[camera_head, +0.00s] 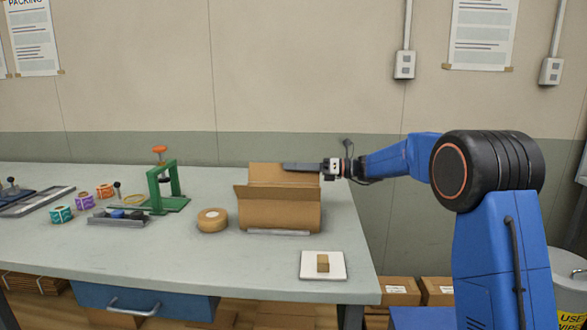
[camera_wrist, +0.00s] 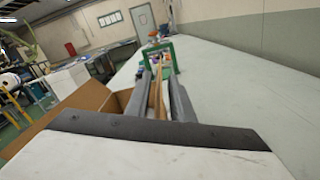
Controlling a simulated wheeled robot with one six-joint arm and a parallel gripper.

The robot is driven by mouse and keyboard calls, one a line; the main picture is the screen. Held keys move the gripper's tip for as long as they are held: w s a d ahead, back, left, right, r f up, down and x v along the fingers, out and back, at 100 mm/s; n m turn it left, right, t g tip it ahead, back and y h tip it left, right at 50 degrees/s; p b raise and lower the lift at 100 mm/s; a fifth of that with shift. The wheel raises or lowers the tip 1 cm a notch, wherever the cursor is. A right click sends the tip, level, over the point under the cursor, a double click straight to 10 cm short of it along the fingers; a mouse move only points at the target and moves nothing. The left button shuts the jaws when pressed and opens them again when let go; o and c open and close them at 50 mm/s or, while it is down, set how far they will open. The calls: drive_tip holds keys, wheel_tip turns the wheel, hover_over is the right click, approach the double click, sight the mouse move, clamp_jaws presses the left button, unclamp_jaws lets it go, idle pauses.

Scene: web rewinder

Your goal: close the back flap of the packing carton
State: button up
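The brown packing carton (camera_head: 280,215) stands on the table with its top open. Its back flap (camera_head: 266,174) stands up behind the opening. The front flap (camera_head: 275,191) sticks out along the near top edge. My gripper (camera_head: 287,167) reaches in from the right, level with the upper part of the back flap, and one dark finger covers part of it. In the wrist view, the two fingers of my gripper (camera_wrist: 160,80) are apart. The back flap (camera_wrist: 156,98) shows edge-on between them, with some gap visible. The carton (camera_wrist: 88,98) lies to the left there.
The wall is behind the table. The table's right end is clear.

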sight(292, 175)
drive_tip(key=shift+c, duration=0.7)
clamp_jaws()
drive_tip(key=shift+s, duration=0.1)
drive_tip(key=n, duration=0.1)
drive_tip(key=s+n, duration=0.1)
drive_tip(key=n, duration=0.1)
drive_tip(key=shift+s+r+n, duration=0.2)
drive_tip(key=shift+s+n, duration=0.05)
drive_tip(key=shift+n, duration=0.05)
drive_tip(key=s+n, duration=0.1)
drive_tip(key=n, duration=0.2)
drive_tip(key=s+n, duration=0.1)
drive_tip(key=n, duration=0.2)
drive_tip(key=s+f+n, duration=0.1)
drive_tip(key=n, duration=0.2)
drive_tip(key=shift+s+f, duration=0.1)
drive_tip(key=shift+s, duration=0.3)
drive_tip(key=shift+s+a+f+n, duration=0.1)
drive_tip(key=shift+s+f+n, duration=0.25)
drive_tip(key=shift+n, duration=0.65)
drive_tip(key=shift+s+f+n, duration=0.25)
drive_tip(key=shift+f+n, duration=0.1)
drive_tip(key=shift+n, duration=0.65)
